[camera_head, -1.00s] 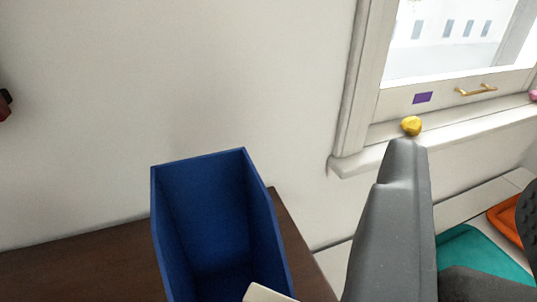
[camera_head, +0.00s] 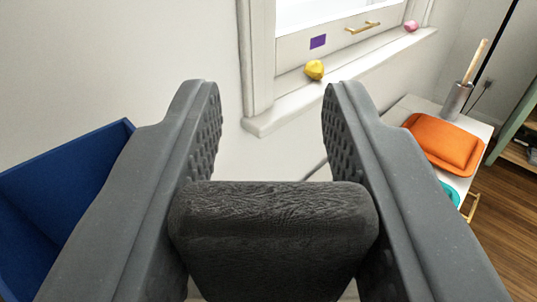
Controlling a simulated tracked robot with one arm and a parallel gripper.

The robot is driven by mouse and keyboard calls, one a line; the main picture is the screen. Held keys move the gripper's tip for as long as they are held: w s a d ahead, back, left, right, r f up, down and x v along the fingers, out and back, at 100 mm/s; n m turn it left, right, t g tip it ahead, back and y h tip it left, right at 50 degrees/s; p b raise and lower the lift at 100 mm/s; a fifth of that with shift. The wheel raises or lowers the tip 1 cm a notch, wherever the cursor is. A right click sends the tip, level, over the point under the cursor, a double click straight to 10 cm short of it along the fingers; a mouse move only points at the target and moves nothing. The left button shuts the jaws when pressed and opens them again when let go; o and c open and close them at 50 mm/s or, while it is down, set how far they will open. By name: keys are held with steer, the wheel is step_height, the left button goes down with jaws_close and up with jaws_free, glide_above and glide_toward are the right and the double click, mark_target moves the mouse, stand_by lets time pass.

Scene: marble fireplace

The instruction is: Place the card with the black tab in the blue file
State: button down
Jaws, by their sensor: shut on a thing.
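My gripper (camera_head: 270,110) fills the lower middle of the view, with one grey finger on each side. It is shut on the black tab (camera_head: 272,235), a dark, rough-textured block wedged between the two fingers. The rest of the card below the tab is mostly hidden by the tab and the fingers. The blue file (camera_head: 50,190) is open-topped and stands at the left edge, partly cut off and partly behind my left finger. The held tab is to the right of the file, apart from it in the picture.
A window sill (camera_head: 350,75) runs along the wall ahead, with a yellow lump (camera_head: 314,70) and a pink lump (camera_head: 411,26) on it. An orange cushion-like object (camera_head: 443,144) lies on a white surface at right, near a grey holder (camera_head: 456,101).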

steer(key=shift+f, duration=0.25)
steer(key=c, duration=1.1)
jaws_free()
steer(key=shift+o, duration=0.2)
steer(key=shift+r, duration=0.4)
steer(key=s+d, duration=0.1)
steer(key=s, duration=1.1)
